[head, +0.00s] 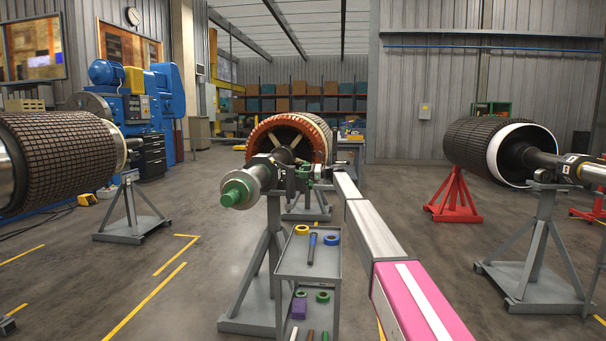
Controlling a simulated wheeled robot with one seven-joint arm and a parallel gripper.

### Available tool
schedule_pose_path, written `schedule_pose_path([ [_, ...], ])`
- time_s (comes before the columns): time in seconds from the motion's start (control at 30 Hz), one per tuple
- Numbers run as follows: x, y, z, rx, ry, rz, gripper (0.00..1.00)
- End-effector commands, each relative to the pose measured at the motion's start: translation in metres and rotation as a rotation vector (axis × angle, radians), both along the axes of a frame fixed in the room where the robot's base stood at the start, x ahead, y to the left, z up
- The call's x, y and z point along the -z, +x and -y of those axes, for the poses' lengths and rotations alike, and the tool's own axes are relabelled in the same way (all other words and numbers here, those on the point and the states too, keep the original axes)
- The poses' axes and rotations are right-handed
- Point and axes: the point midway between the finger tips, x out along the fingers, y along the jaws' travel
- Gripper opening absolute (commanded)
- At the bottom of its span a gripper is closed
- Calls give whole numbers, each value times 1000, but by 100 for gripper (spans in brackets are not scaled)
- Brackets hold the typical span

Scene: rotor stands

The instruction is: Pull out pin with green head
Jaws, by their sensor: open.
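A green stepped head (237,191) sticks out at the near end of the grey shaft of the middle rotor (290,136). It is the only large green part on that shaft, but I cannot tell whether it is a separate pin. My arm reaches in from the lower right, and my gripper (290,174) is at its far end, just right of the green head and close to the shaft. The gripper is open, small and dark in this view. Its fingers are hard to make out against the shaft and rotor, and I see nothing held in it.
A grey tool cart (287,272) with tape rolls and a blue-handled tool (312,248) stands below my arm. A grey stand (256,285) is beside it. Other rotors rest on stands at left (66,158) and right (490,146).

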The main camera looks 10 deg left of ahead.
Motion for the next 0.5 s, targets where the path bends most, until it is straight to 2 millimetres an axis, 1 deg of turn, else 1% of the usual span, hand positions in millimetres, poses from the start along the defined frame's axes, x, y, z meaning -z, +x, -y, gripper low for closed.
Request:
schedule_pose_path([
  [0.1,0,0,-5,0,0,0,67],
  [0.3,0,0,-5,0,0,0,67],
  [0.37,0,0,-5,0,0,0,47],
  [0.4,0,0,-5,0,0,0,34],
  [0.47,0,0,-5,0,0,0,14],
  [0.5,0,0,-5,0,0,0,2],
])
